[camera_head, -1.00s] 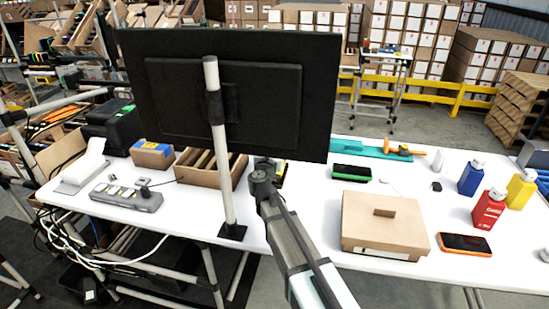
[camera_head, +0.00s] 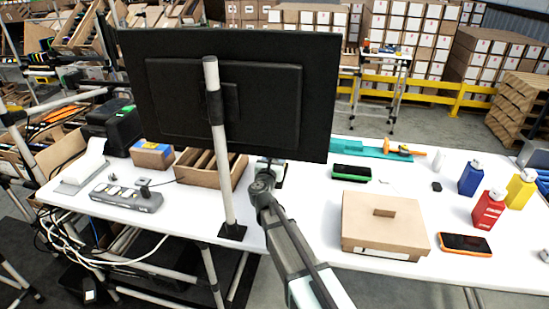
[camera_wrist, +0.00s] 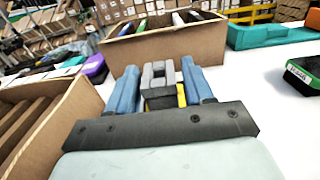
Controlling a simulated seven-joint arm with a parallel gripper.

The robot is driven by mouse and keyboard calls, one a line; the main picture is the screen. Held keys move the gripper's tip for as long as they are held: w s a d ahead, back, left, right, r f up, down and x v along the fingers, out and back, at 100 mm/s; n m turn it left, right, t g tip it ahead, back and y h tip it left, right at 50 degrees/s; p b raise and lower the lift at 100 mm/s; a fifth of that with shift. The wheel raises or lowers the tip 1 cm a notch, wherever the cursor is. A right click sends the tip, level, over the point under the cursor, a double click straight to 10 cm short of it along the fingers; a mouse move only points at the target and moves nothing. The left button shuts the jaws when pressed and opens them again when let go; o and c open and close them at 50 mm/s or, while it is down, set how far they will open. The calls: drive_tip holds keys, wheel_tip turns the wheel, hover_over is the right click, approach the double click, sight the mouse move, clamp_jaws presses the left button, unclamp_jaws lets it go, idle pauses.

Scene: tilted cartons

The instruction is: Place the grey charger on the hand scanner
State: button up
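My gripper (camera_wrist: 162,82) reaches over the table just right of the monitor pole, and its hand (camera_head: 270,168) shows small in the head view. In the wrist view a grey piece, which I take for the grey charger (camera_wrist: 158,73), fills the gap between the two blue fingers, which look shut on it. A black and yellow item (camera_wrist: 181,97), probably the hand scanner, shows just below the grey piece, between the fingers. Whether the two touch is hidden. In the head view the arm and monitor cover most of this spot.
A wooden tray (camera_wrist: 40,125) is close on the left, and an open cardboard box (camera_wrist: 165,45) stands ahead. A black monitor (camera_head: 230,90) rises over the work area. A green-edged device (camera_head: 351,173) and a lidded carton (camera_head: 385,225) are to the right. White table is clear between.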

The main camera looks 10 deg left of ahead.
drive_tip(key=shift+o, duration=0.8)
drive_tip(key=shift+r, duration=0.1)
drive_tip(key=s, duration=1.2)
